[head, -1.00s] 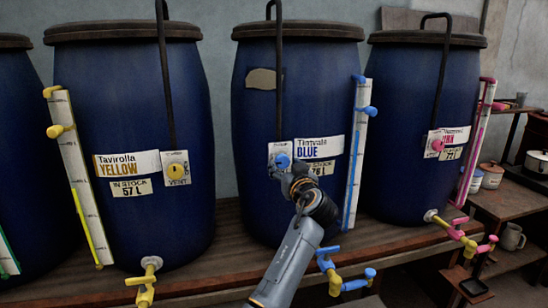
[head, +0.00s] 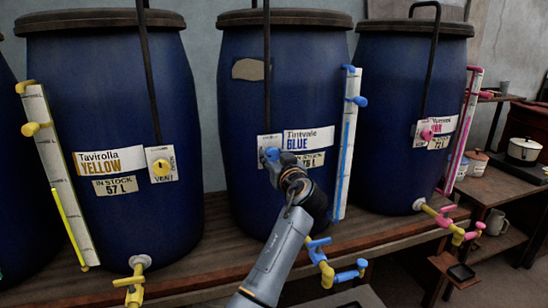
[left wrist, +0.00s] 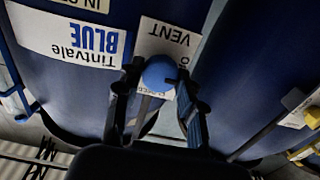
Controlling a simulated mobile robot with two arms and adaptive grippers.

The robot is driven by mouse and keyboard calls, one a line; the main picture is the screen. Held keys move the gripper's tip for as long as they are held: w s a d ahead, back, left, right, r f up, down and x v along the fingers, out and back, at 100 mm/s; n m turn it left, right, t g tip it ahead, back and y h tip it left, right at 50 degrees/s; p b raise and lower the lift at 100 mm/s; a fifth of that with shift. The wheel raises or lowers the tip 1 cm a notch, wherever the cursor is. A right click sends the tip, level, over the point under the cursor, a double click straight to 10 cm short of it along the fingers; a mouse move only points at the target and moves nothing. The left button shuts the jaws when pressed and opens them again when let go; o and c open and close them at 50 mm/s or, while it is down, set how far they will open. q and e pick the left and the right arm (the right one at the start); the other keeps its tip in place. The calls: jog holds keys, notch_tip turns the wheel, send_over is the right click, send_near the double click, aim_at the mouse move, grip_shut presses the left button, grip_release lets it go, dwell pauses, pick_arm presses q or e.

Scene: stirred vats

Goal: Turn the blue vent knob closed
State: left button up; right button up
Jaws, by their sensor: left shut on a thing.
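The blue vent knob (head: 271,155) sits on a white vent plate on the front of the middle blue vat (head: 240,110), left of its "Tintvale BLUE" label (head: 308,139). My left gripper (head: 272,167) is at the knob, coming from below. In the left wrist view the round blue knob (left wrist: 159,74) lies between the two fingers of my left gripper (left wrist: 157,88), which is shut on it. The "VENT" plate (left wrist: 168,40) shows upside down there, and the fingers and knob hide part of its lettering. My right gripper is not in view.
The yellow vat (head: 100,110) stands on the left and the pink vat (head: 400,110) on the right. A blue sight tube (head: 347,140) and a blue tap (head: 335,270) are right of my arm. A wooden bench (head: 215,240) bears the vats.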

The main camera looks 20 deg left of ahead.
pick_arm(q)
jog(key=m+p, duration=0.1)
jog(key=m, duration=0.2)
jog(key=shift+r+m, duration=0.1)
jog(key=shift+m, duration=0.3)
jog(key=m+p, duration=0.2)
jog(key=m, duration=0.2)
jog(key=shift+m, duration=0.3)
jog(key=m+p, duration=0.3)
jog(key=m, duration=0.2)
jog(key=shift+r, duration=0.1)
jog(key=shift+m+p, duration=1.55)
jog(key=shift+m, duration=0.75)
jog(key=shift+f, duration=0.2)
jog(key=o, duration=1.2)
jog(key=shift+w, duration=0.1)
jog(key=shift+c, duration=0.2)
jog(key=shift+d, duration=0.1)
